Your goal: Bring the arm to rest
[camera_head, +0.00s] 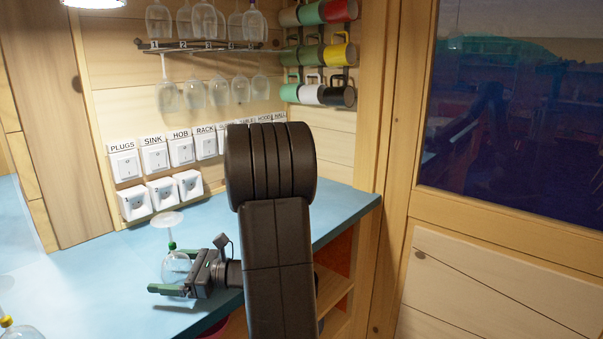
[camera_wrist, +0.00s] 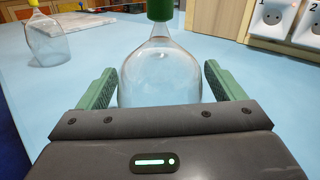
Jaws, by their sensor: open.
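My gripper (camera_head: 163,270) is low over the blue counter at the end of my dark arm, its green fingers spread. An upside-down wine glass (camera_head: 176,265) with a green band on its stem stands on the counter between the fingers. In the wrist view my gripper (camera_wrist: 160,82) has one finger on each side of the clear bowl (camera_wrist: 160,78), with narrow gaps showing. The glass is upright on its rim, and its foot is at the top in the head view. The front part of the bowl is hidden by my gripper's body in the wrist view.
A glass with a yellow band (camera_wrist: 47,38) stands at the left. Sockets (camera_head: 162,192) and labelled switches (camera_head: 154,155) line the wall behind. Glasses hang from a rack (camera_head: 200,45), with mugs (camera_head: 340,54) to its right. The left counter (camera_head: 75,270) has free room.

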